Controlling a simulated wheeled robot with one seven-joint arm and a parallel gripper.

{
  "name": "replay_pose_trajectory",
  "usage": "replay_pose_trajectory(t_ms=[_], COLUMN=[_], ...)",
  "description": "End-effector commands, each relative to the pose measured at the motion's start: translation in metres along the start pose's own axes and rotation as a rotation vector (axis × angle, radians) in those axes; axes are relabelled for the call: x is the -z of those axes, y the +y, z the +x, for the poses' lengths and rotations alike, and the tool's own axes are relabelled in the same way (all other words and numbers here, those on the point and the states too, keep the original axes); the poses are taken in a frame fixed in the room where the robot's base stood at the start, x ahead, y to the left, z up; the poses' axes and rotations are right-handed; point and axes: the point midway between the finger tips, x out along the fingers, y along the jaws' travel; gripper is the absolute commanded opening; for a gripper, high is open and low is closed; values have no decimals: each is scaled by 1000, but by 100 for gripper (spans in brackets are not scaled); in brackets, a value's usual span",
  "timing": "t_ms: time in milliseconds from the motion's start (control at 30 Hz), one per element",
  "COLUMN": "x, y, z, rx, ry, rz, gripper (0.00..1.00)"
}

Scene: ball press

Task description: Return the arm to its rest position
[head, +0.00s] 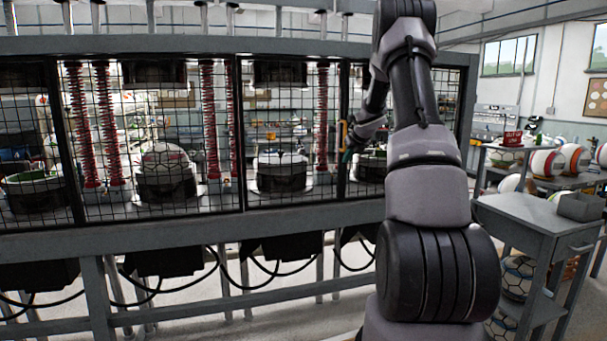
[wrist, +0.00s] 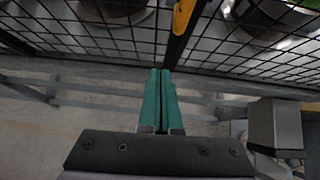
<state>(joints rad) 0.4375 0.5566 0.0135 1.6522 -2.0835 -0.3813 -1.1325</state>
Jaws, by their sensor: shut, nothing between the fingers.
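My gripper (wrist: 160,100) shows in the wrist view with its two green fingers together and nothing between them. It points at the lower edge of the press's mesh guard (wrist: 95,30). In the head view my arm rises at the right of centre and bends toward the guard. My gripper (head: 346,156) is mostly hidden there behind the arm, close to a yellow handle (head: 343,132) on the guard. The handle also shows at the top of the wrist view (wrist: 183,17), just ahead of the fingertips and apart from them.
The mesh guard (head: 222,135) of the ball press spans the left and middle, with several press stations behind it. A grey side table (head: 520,212) with a small grey box (head: 580,206) stands at the right. Racks with several balls (head: 545,163) stand behind it.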

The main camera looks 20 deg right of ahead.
Motion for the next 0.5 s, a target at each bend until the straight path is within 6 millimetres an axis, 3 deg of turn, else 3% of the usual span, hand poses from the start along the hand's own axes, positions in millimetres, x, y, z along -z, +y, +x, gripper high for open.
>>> replay_pose_trajectory(t_ms=[167, 267, 400, 500], x=[-9, -32, -69, -77], y=[4, 16, 40, 54], z=[-9, -37, -108, -164], rx=[9, 32, 66, 73], ry=[-24, -95, -253, -355], rz=[45, 195, 601, 950], gripper=[0, 0, 0, 0])
